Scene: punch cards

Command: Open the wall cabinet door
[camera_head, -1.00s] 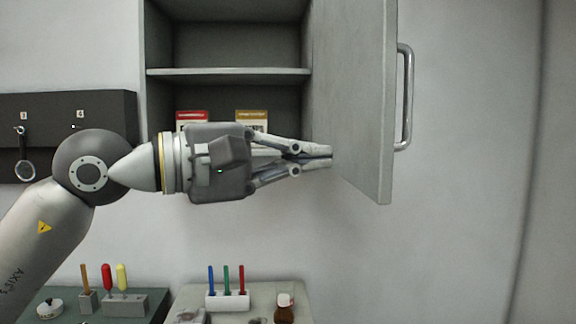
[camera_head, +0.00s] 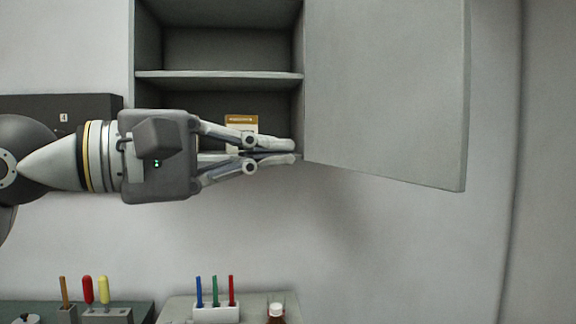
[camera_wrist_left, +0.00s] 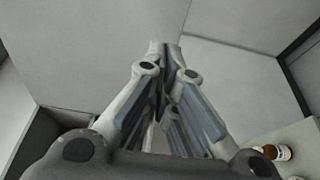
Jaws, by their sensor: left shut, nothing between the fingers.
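The wall cabinet (camera_head: 219,75) is open, with its grey door (camera_head: 385,90) swung out to the right on its right-side hinge. The door's inner face is toward me, and its handle is hidden behind it. My left gripper (camera_head: 294,152) is shut and empty in front of the cabinet's lower right part, its fingertips close to the door's hinge-side lower edge. I cannot tell whether they touch. The left wrist view shows the closed fingers (camera_wrist_left: 165,48) pointing along a grey panel. My right gripper is not in view.
A box with an orange top (camera_head: 241,121) stands in the lower compartment, partly hidden by my gripper. Below are a pen holder (camera_head: 216,313), a tool block (camera_head: 107,315) and a brown bottle (camera_head: 276,313). The wall right of the door is clear.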

